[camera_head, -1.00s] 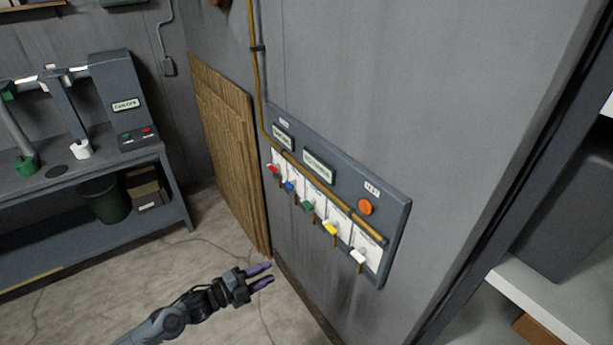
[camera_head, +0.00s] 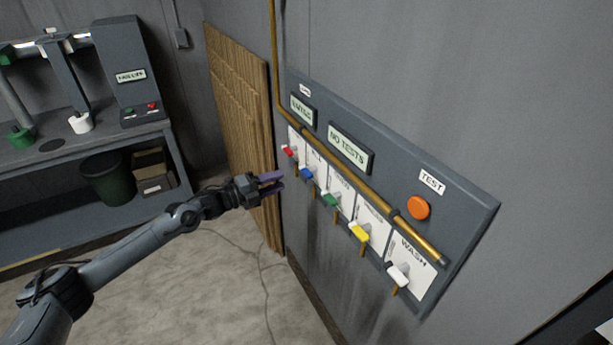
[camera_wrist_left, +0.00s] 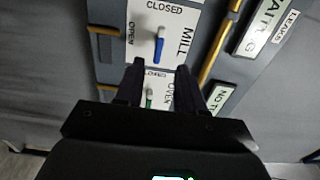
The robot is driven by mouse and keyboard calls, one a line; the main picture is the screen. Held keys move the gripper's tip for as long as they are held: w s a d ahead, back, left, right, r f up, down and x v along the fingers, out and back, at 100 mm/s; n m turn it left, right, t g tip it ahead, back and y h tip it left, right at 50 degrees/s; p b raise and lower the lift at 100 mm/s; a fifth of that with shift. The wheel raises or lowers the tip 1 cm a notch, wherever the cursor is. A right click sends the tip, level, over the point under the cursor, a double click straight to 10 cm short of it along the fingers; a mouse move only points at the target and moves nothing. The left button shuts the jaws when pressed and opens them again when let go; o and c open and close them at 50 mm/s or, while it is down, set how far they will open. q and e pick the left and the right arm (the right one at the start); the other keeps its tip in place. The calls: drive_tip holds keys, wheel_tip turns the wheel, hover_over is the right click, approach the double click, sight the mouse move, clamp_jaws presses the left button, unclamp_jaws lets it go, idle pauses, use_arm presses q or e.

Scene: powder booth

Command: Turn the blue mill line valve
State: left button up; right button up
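The blue mill valve handle (camera_head: 306,173) is second from the left in the row of valves on the wall panel. In the left wrist view the blue handle (camera_wrist_left: 158,48) lies up-down in the picture on a white plate marked MILL. CLOSED is printed above it and OPEN to its left. My left gripper (camera_head: 279,181) is open and empty, to the left of the blue handle and apart from it. In the left wrist view its two dark fingers (camera_wrist_left: 158,82) are spread below the blue handle, with the green handle (camera_wrist_left: 149,98) showing between them. My right gripper is not in view.
Red (camera_head: 288,151), green (camera_head: 329,199), yellow (camera_head: 359,233) and white (camera_head: 397,273) handles share the panel. A brass pipe (camera_head: 352,180) runs above the row. An orange TEST button (camera_head: 418,208) is at right. A wooden board (camera_head: 240,110) leans on the wall behind my left gripper.

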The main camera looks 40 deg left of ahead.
sight(303, 173)
use_arm(q)
drive_tip(key=shift+b+x, duration=0.7)
drive_tip(key=shift+x, duration=4.5)
clamp_jaws()
